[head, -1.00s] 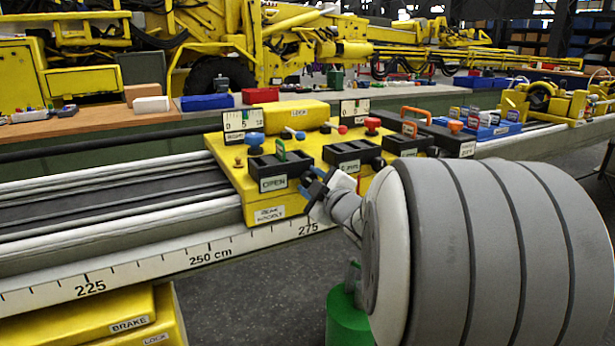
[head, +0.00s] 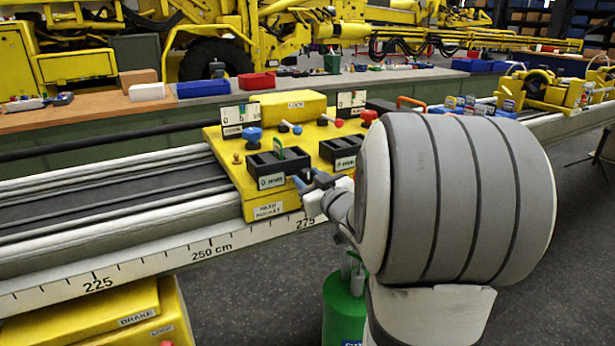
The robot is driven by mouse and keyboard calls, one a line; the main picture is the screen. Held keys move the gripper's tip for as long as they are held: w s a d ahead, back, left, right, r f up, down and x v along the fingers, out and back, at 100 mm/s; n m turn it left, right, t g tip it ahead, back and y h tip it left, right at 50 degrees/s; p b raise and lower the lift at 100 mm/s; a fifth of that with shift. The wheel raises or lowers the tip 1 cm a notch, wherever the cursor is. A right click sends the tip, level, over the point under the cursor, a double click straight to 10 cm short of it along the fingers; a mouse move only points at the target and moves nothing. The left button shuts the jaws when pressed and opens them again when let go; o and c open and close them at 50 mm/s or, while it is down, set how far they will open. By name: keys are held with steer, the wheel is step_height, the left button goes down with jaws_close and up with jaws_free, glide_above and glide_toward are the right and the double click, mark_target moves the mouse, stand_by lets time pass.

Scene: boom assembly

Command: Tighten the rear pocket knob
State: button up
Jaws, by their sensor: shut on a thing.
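The yellow pocket unit (head: 228,150) sits on the long rail, with a small label on its front face that I read only as a pocket label. A blue knob (head: 252,138) and a red knob (head: 368,117) stand on top of it. A black block (head: 280,163) with a green tab and a white label is at its near edge. My gripper (head: 308,183) is at the unit's front edge, just right of that block's label, shut on a small part there. I take this for the rear pocket knob; the jaws and wrist hide most of it.
My arm covers the right part of the unit. A scale (head: 190,253) runs along the rail's near side. Below are yellow blocks (head: 118,305) at the left and a green cylinder (head: 343,315) beside my arm. A bench behind holds a blue box (head: 203,88) and a red box (head: 257,82).

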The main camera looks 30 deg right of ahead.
steer(key=shift+m, duration=0.3)
steer(key=o, duration=1)
steer(key=s+p, duration=0.1)
steer(key=s, duration=0.6)
steer(key=shift+s+d, duration=0.15)
steer(key=shift+s, duration=0.25)
